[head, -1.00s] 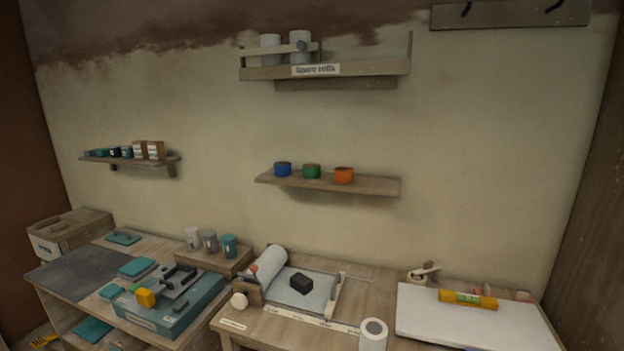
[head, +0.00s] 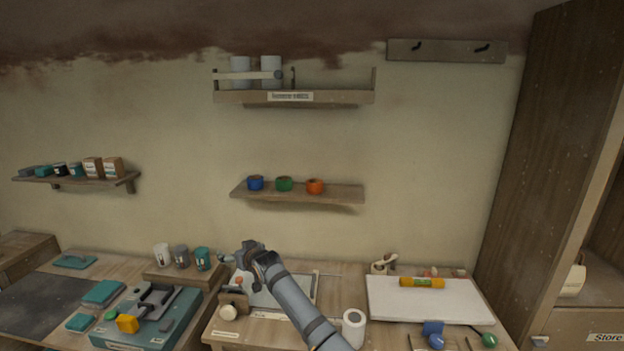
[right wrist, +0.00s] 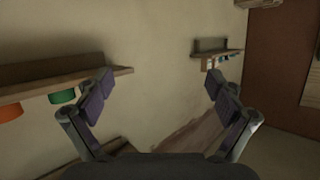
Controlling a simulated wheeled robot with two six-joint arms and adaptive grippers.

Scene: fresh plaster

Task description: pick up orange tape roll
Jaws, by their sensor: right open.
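The orange tape roll (head: 315,187) sits on the middle wall shelf (head: 345,194), at the right of a row with a green roll (head: 284,184) and a blue roll (head: 255,183). In the right wrist view, part of the orange roll (right wrist: 10,112) shows at the left edge, beside the green roll (right wrist: 62,96). My right gripper (head: 248,252) is over the workbench, below and left of the orange roll in the head view. In the right wrist view its fingers (right wrist: 160,85) are spread with nothing between them. My left gripper is not in view.
A higher shelf (head: 340,97) holds white rolls. A left shelf (head: 90,180) holds small tins and boxes. The bench below carries cups, a teal case (head: 150,325), a white roll (head: 353,328) and a white board (head: 420,305). The shelf right of the orange roll is bare.

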